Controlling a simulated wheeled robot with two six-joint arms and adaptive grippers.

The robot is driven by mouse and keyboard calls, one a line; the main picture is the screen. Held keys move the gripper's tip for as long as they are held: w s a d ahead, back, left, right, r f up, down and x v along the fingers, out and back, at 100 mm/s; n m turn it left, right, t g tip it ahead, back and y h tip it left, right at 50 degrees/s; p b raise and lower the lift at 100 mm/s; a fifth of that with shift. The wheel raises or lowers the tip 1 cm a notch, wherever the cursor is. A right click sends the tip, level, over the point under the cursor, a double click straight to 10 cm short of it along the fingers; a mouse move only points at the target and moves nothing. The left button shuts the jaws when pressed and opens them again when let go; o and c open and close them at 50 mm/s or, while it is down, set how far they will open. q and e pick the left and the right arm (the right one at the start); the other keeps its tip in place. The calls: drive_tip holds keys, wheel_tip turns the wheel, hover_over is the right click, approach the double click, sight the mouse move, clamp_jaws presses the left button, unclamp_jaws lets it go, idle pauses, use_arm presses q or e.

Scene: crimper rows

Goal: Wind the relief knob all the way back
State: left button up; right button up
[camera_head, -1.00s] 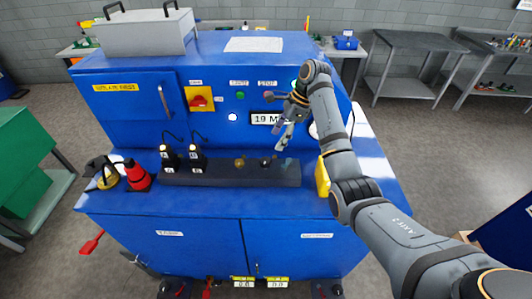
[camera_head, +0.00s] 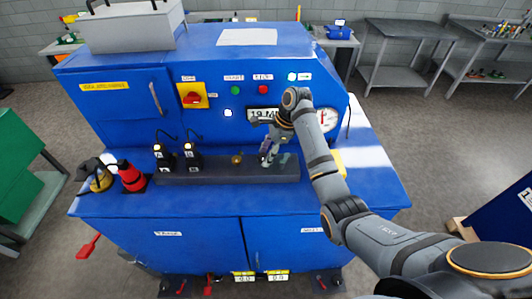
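A dark block (camera_head: 215,175) runs along the front ledge of the blue machine and carries the fittings. A small brass knob (camera_head: 237,159) stands on it, clear of the gripper. In the earlier view a dark knob shows right of the brass one; now my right gripper covers that spot. No readable label tells which is the relief knob. My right gripper (camera_head: 267,158) points down at the right part of the block, its fingertips at or just above the dark knob. Its finger gap and any contact are too small to tell. My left gripper is out of view.
Two black fittings with cables (camera_head: 192,156) stand on the block's left part. The panel behind has a red switch (camera_head: 192,97), a partly hidden display (camera_head: 258,114) and a round gauge (camera_head: 327,119).

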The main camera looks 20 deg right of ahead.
drive_tip(key=c, duration=0.7)
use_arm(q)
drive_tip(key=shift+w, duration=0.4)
use_arm(e)
drive_tip(key=shift+w+a, duration=0.1)
drive_tip(key=shift+c, duration=0.2)
drive_tip(key=shift+n, duration=0.3)
